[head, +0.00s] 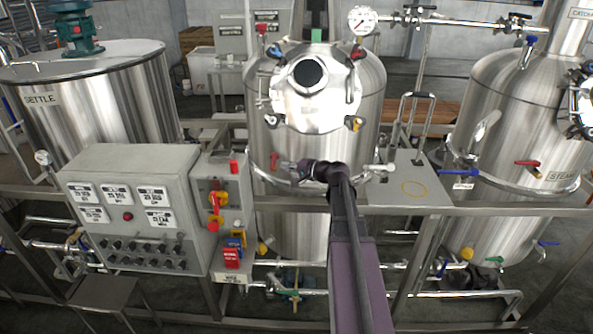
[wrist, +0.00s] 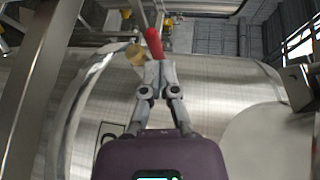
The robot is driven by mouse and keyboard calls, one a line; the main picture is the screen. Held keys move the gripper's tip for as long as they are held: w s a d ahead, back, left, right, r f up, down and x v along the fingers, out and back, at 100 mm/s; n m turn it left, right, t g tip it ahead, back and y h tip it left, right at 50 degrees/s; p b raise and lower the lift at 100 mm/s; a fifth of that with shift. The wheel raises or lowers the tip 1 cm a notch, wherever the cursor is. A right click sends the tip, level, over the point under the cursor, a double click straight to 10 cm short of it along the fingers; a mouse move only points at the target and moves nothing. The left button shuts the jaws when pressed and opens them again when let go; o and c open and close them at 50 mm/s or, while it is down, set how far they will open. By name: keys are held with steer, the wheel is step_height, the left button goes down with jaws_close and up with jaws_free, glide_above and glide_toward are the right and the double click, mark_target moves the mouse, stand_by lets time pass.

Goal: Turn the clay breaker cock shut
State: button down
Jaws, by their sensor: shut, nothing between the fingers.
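A red-handled cock (head: 274,160) is on the front of the middle steel tank, just left of my gripper (head: 285,166). I cannot read a label that names it as the clay breaker cock. In the wrist view the red handle (wrist: 153,42) shows directly beyond the fingertips of my gripper (wrist: 155,72). A brass-coloured round part (wrist: 135,53) is beside the handle's lower end. The fingers are together with nothing between them. I cannot tell whether the tips touch the handle. The cock's body is partly hidden behind the fingers.
The middle tank (head: 310,225) is close in front of my arm. A control box (head: 135,215) with an adjoining red-switch panel (head: 226,190) stands to the left. A frame rail (head: 420,210) crosses below. Another red lever (head: 527,163) is on the right tank.

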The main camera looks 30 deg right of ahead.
mark_target(273, 164)
steer(key=shift+b+x, duration=0.45)
steer(key=shift+x, duration=2.55)
steer(key=shift+a+m+h, duration=0.1)
steer(key=shift+m+h, duration=0.2)
